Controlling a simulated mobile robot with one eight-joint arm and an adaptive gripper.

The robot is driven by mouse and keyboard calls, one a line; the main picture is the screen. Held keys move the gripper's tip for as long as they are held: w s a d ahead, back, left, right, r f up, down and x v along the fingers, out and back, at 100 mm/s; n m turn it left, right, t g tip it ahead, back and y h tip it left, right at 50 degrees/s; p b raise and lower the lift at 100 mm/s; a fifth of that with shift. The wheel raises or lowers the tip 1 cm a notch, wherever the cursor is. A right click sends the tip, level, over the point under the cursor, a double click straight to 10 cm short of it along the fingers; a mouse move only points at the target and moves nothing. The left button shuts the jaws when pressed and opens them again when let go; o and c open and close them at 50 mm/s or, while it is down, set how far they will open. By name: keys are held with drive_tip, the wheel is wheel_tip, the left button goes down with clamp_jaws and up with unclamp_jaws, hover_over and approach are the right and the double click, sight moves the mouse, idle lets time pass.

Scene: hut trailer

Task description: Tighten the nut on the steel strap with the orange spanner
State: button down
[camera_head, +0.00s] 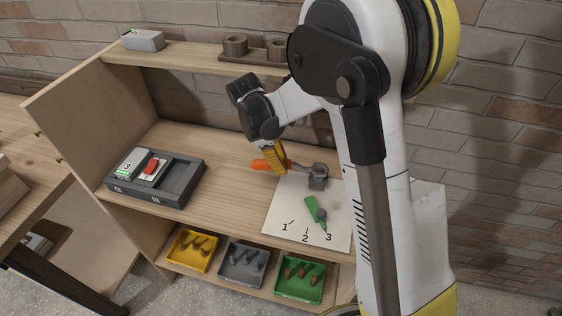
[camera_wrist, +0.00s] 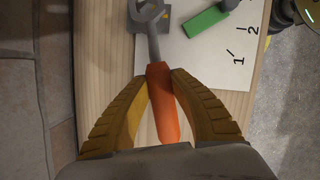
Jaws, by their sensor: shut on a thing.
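The orange spanner (camera_head: 259,165) is held by its handle in my gripper (camera_head: 275,160), above the right part of the wooden bench. In the wrist view, both yellow fingers of my gripper (camera_wrist: 161,76) close on the orange handle (camera_wrist: 163,105). The spanner's grey shaft points away to its ring-shaped head (camera_wrist: 146,10), which is at a grey metal piece (camera_head: 318,177) at the back of the white board. I cannot tell the nut and the steel strap apart there, nor whether the head is around the nut.
The white board (camera_head: 283,207) bears numbers 1, 2, 3 and a green pointer (camera_head: 314,210). A grey box with a red switch (camera_head: 153,168) stands at left. Yellow (camera_head: 183,262), grey (camera_head: 231,277) and green (camera_head: 286,294) trays sit below. A shelf (camera_head: 190,56) runs above.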

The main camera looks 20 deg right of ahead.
drive_tip(key=shift+s+a+f+n, duration=0.1)
drive_tip(key=shift+s+f+n, duration=0.3)
drive_tip(key=shift+f, duration=0.05)
drive_tip(key=s+n, duration=0.2)
drive_tip(key=s+n+t, duration=0.1)
drive_tip(key=s+n, duration=0.1)
drive_tip(key=shift+s+a+r+t, duration=0.15)
drive_tip(key=shift+s+r+t, duration=0.05)
drive_tip(key=shift+s+t, duration=0.1)
drive_tip(key=s+n, duration=0.1)
drive_tip(key=n, duration=0.1)
drive_tip(key=s+d+n+t, duration=0.1)
drive_tip(key=s+n, duration=0.1)
drive_tip(key=s+d+n, duration=0.1)
drive_tip(key=s+n, duration=0.1)
drive_tip(key=shift+s+d+t, duration=0.15)
drive_tip(key=shift+t, duration=0.25)
drive_tip(key=shift+s+d+n+y, duration=0.2)
drive_tip(key=shift+s+n+y, duration=0.1)
drive_tip(key=shift+n, duration=0.2)
drive_tip(key=shift+f+b, duration=0.25)
drive_tip(key=shift+b, duration=0.25)
drive_tip(key=shift+f, duration=0.2)
drive_tip(key=shift+f+b, duration=0.15)
drive_tip(key=shift+b, duration=0.2)
